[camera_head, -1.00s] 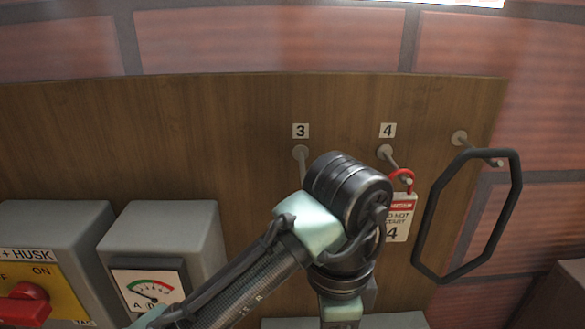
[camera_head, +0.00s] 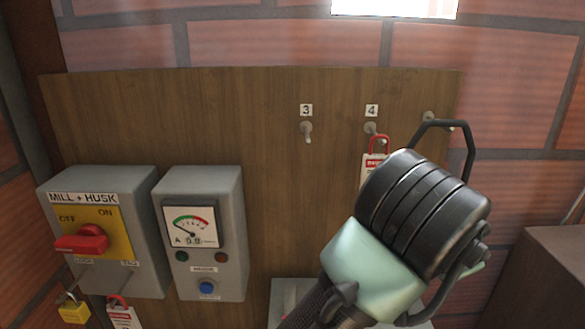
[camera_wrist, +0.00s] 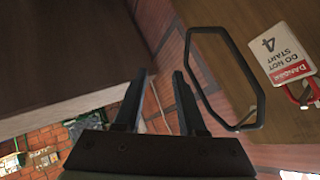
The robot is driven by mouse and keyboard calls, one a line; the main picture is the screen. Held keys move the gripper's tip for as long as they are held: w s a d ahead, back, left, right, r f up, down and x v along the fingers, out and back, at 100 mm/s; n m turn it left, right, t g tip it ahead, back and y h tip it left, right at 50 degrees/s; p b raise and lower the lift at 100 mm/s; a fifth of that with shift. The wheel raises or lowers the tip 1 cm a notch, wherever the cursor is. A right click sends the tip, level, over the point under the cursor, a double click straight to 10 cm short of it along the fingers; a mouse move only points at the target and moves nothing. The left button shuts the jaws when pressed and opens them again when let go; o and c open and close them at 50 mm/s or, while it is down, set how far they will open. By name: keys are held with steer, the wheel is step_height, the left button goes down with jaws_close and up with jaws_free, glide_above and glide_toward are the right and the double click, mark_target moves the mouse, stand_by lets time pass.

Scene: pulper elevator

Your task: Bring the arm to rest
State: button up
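My gripper (camera_wrist: 161,76) shows in the wrist view with its two fingers apart and nothing between them. It is open. In the head view my arm's thick dark and pale green joint fills the lower right, and the gripper is hidden behind it or out of frame. The black loop handle (camera_wrist: 228,124) hangs on a peg to the right of the fingers in the wrist view, apart from them. In the head view its upper part (camera_head: 447,124) shows above my arm.
The wooden board (camera_head: 250,110) carries peg 3 (camera_head: 306,130), bare, and peg 4 (camera_head: 371,128) with a red-shackled danger tag (camera_head: 372,170). The MILL + HUSK switch box (camera_head: 103,190) and meter box (camera_head: 207,282) stand left. A brown cabinet (camera_head: 535,270) is at right.

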steer(key=s+a+r+n+t+h+b, duration=0.1)
steer(key=a+r+n+t+h, duration=0.15)
steer(key=r+t, duration=0.45)
steer(key=s+a+r+n+t+h+b, duration=0.1)
steer(key=a+r+n+t+h, duration=0.15)
steer(key=r, duration=0.75)
steer(key=s+a+r+n+t+y, duration=0.3)
steer(key=s+a+n+t+y, duration=0.1)
steer(key=a+n+t+y, duration=0.1)
steer(key=s+a+r+n+t+y+b, duration=0.1)
steer(key=s+a+r+n+t+y, duration=0.2)
steer(key=a, duration=0.6)
steer(key=n+t+y, duration=0.2)
steer(key=n+y, duration=0.1)
steer(key=y, duration=0.1)
steer(key=shift+s+a+r, duration=0.3)
steer(key=shift+s+a, duration=0.05)
